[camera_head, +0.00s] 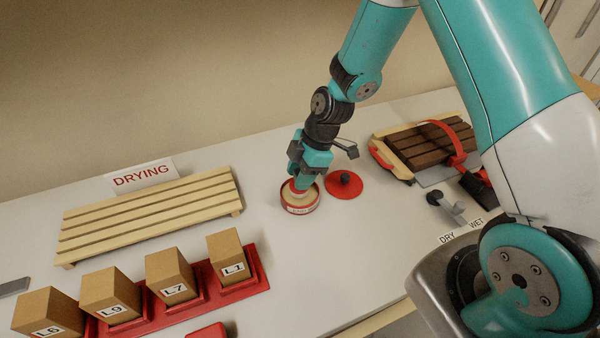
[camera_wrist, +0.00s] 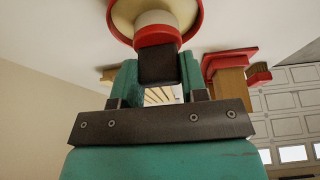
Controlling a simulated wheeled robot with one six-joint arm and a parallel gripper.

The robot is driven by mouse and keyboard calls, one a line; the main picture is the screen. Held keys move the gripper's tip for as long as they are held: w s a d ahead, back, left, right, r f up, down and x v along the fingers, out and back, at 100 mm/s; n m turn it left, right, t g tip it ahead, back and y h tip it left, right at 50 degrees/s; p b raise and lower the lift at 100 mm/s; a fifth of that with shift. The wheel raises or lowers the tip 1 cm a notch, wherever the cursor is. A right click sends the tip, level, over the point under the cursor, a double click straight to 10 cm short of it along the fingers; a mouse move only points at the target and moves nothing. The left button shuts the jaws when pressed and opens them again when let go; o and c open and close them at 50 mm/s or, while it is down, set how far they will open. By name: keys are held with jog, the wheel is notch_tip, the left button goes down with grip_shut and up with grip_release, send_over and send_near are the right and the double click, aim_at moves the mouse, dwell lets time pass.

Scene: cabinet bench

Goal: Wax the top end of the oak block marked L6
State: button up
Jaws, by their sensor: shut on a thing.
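The oak block marked L6 (camera_head: 48,312) stands at the bottom left in the head view, its label facing front. The frame's edge crowds its base. My gripper (camera_head: 303,180) is far to its right, pointing down over an open wax tin (camera_head: 301,209) with a red rim. In the wrist view my gripper (camera_wrist: 158,78) is shut on the dark handle of an applicator (camera_wrist: 158,62), which has a red collar and a pale head. The head is at the tin (camera_wrist: 197,22); I cannot tell whether it touches the wax.
Blocks L9 (camera_head: 110,293), L7 (camera_head: 170,275) and L1 (camera_head: 232,256) stand in red holders. A slatted DRYING rack (camera_head: 150,215) lies behind them. A red lid (camera_head: 346,184) is beside the tin. A dark slatted rack (camera_head: 425,145) and DRY/WET labels (camera_head: 460,231) are at right.

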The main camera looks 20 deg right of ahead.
jog(key=shift+f+b, duration=0.4)
dwell(1.4)
jog(key=shift+r, duration=0.15)
jog(key=shift+r+p, duration=2.3)
jog(key=shift+r, duration=1.1)
